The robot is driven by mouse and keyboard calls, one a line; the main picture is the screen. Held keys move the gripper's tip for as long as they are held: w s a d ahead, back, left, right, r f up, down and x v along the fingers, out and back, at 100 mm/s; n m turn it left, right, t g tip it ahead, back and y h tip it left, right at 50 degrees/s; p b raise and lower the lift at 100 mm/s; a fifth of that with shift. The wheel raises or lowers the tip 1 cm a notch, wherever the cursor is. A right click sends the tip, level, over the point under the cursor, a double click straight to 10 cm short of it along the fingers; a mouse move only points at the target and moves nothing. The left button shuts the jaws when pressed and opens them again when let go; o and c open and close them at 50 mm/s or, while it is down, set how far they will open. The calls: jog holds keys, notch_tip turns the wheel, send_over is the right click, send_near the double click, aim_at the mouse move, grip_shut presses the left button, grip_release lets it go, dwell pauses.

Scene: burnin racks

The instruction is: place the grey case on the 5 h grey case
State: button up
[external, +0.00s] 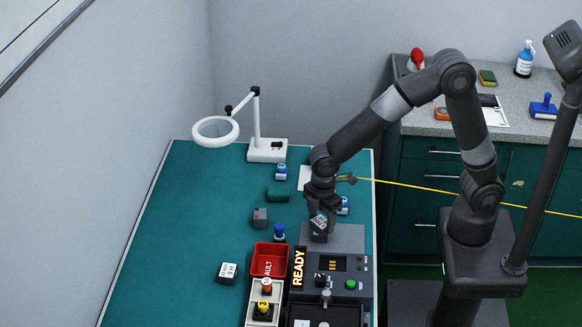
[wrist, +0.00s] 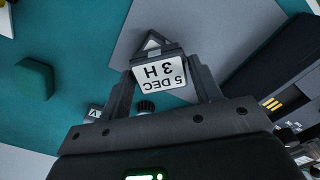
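My gripper (external: 320,213) is shut on a small grey case (external: 319,226), above the grey top of the machine. In the wrist view the case (wrist: 158,75) sits between the two fingers (wrist: 163,90), and its white label reads "5 DEC 3 H". A dark case with a white label (external: 228,272) lies on the green table at the front left; an H shows on its label, but I cannot read the hours surely. Another grey case (external: 260,218) stands on the table left of my gripper, its hours label not readable.
The table's left side is mostly clear.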

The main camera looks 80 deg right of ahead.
aim_at(321, 222)
jog(key=shift+o, duration=1.3)
notch_tip(321, 222, up, 11)
jog(key=s+d+r+m+t, duration=0.2)
jog(key=s+d+r, duration=0.2)
jog(key=s+r, duration=0.2)
jog(key=s+d+m+t, duration=0.1)
jog(key=s+d+m, duration=0.2)
jog(key=s, duration=0.5)
jog(key=s+d+r+m+t, duration=0.1)
jog(key=s+d+m+t, duration=0.1)
jog(key=s, duration=0.7)
jog(key=shift+s+d+r+m+t, duration=0.25)
jog(key=shift+d+m, duration=0.25)
jog(key=shift+m, duration=0.5)
